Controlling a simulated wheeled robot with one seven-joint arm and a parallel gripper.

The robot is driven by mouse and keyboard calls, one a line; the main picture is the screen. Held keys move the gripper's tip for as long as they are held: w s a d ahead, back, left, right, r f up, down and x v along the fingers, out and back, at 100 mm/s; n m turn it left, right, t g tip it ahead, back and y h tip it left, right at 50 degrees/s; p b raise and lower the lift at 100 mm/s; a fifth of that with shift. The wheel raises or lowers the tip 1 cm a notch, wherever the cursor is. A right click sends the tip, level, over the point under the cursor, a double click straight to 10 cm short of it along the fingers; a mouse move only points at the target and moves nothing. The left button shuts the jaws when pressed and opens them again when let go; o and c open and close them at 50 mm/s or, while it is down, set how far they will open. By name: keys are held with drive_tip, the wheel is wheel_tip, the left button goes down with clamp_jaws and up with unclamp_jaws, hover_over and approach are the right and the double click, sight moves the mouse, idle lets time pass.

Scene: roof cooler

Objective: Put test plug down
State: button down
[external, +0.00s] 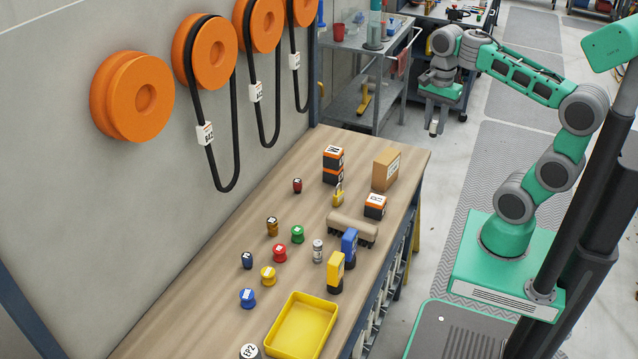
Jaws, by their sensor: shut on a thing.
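My gripper (434,127) is at the end of the outstretched green and grey arm, high and beyond the far right corner of the wooden workbench (215,290). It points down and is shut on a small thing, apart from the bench. The held thing is too small to make out clearly; it may be the test plug.
An empty yellow tray (275,351) lies at the near end. Orange reels (132,96) hang on the wall. A grey cart (365,48) stands behind the bench.

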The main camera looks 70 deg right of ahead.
drive_tip(key=w+d+f+p, duration=0.1)
drive_tip(key=w+f, duration=0.2)
drive_tip(key=w, duration=0.1)
drive_tip(key=w+d+f+p, duration=0.1)
drive_tip(key=w+f, duration=0.2)
drive_tip(key=w, duration=0.2)
drive_tip(key=w+d+f+p, duration=0.1)
drive_tip(key=w+f, duration=0.3)
drive_tip(key=shift+w+d, duration=0.25)
drive_tip(key=shift+d, duration=0.05)
wheel_tip(320, 180, down, 3)
drive_tip(key=shift+r+p, duration=0.15)
drive_tip(key=shift+p, duration=0.15)
drive_tip(key=shift+f, duration=0.3)
drive_tip(key=c, duration=1.1)
unclamp_jaws()
drive_tip(key=shift+c, duration=0.2)
drive_tip(key=shift+r, duration=0.1)
